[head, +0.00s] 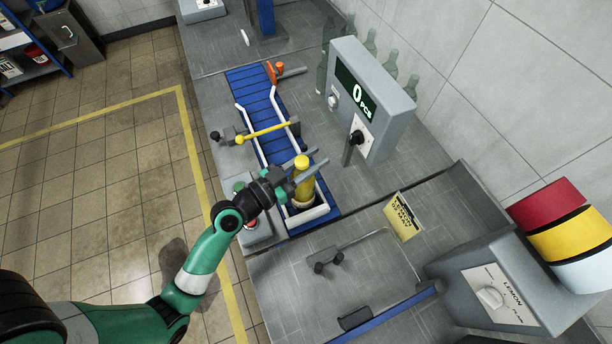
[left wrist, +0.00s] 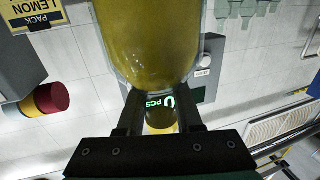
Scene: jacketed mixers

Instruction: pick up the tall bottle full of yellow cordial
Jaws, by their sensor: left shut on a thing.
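The tall bottle of yellow cordial (head: 304,192) stands upright at the near end of the blue conveyor, with its yellow cap on top. My left gripper (head: 306,176) is shut on it just below the cap, with the fingers on either side. In the left wrist view the yellow-filled bottle (left wrist: 155,42) fills the top middle, and my left gripper (left wrist: 160,112) has its two dark fingers around the narrow part. Whether the bottle's base touches the belt is hidden. My right gripper is in neither view.
The blue conveyor (head: 258,103) has white rails and a yellow bar (head: 265,132) across it. A grey counter box (head: 370,95) reading 0 PCS stands to its right, with clear bottles (head: 390,65) behind. A yellow sign (head: 403,217) and a lemon-labelled machine (head: 492,285) are at right.

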